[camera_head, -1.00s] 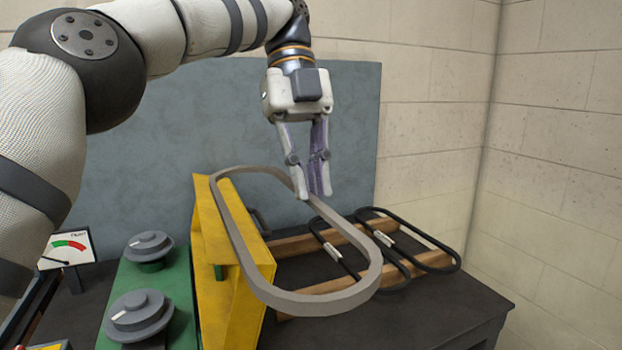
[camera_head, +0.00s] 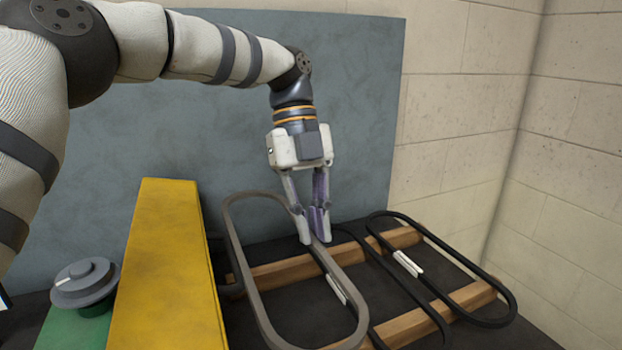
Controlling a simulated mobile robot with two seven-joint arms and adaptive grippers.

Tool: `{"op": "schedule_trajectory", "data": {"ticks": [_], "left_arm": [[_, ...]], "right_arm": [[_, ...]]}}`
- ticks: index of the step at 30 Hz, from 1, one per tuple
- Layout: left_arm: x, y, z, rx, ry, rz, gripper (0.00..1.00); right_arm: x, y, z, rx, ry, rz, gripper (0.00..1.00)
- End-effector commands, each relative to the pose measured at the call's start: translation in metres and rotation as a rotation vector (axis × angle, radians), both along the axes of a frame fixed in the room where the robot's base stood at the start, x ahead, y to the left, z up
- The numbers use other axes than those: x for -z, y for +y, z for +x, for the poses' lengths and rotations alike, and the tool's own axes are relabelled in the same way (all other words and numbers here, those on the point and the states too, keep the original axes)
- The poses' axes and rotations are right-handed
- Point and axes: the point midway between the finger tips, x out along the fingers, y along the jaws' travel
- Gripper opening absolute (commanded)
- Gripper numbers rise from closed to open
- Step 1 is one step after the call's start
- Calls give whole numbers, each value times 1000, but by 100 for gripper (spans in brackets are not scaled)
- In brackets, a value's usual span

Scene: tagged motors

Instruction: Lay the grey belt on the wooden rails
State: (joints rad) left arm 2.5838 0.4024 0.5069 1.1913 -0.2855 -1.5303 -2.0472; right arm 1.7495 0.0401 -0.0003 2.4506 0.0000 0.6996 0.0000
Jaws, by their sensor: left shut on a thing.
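The grey belt (camera_head: 248,278) is a long closed loop with rounded ends. My left gripper (camera_head: 317,238) is shut on the belt's right side, near its far end. The belt shows over the left part of the two wooden rails (camera_head: 280,273); I cannot tell whether it touches them. The nearer rail (camera_head: 408,326) is partly hidden by the belts. My right gripper is not in view.
Black belts with white tags lie on the rails, one at the right (camera_head: 497,282) and one beside the grey belt (camera_head: 425,302). A yellow panel (camera_head: 165,270) stands left of the rails. A grey pulley (camera_head: 85,282) sits on a green block at far left.

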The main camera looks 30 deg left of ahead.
Motion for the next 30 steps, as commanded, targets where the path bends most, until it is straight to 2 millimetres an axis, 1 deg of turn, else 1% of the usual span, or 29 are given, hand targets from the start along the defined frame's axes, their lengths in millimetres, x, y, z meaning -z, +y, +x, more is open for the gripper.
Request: {"op": "schedule_trajectory", "data": {"ticks": [1, 3, 8, 11, 30], "left_arm": [[7, 1, -2, 1, 7, 1, 0], [13, 1, -3, 2, 7, -1, 0], [18, 1, -4, 3, 8, 0, 0], [24, 1, -4, 3, 11, 1, 0], [91, 1, -4, 2, 10, 0, 0]], "right_arm": [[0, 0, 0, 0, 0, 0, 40], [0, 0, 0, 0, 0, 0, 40], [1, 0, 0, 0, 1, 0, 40], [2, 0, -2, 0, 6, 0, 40], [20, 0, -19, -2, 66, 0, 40]]}}
